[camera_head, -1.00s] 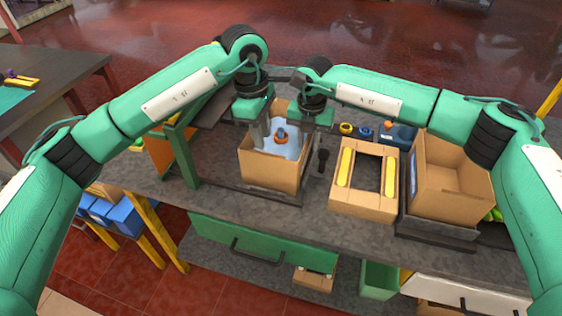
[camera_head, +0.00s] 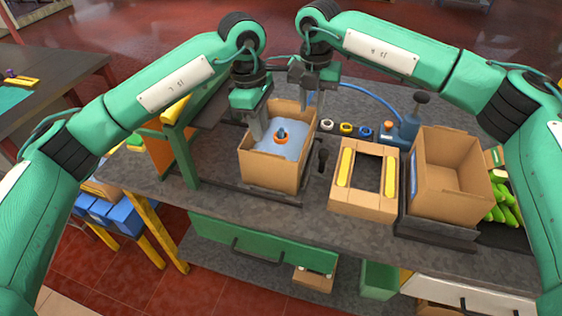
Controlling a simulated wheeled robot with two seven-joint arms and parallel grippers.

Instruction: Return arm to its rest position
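My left gripper (camera_head: 261,127) points down at the back left corner of an open cardboard box (camera_head: 268,175). I cannot tell how far apart its fingers are. My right gripper (camera_head: 312,100) hangs above and behind the back right of the same box, clear of it. Its two grey fingers look apart with nothing between them. Inside the box lies a pale blue thing (camera_head: 296,148) with an orange and dark blue fitting (camera_head: 281,136) on top. Both of my green arms arch over the bench from the sides.
The grey bench (camera_head: 225,160) holds a frame-like cardboard piece (camera_head: 364,204) with yellow strips and a second open box (camera_head: 447,200) at right. Small rings (camera_head: 346,128) and a blue device (camera_head: 408,130) stand behind. Green items (camera_head: 503,207) lie far right. A green post (camera_head: 185,158) stands left.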

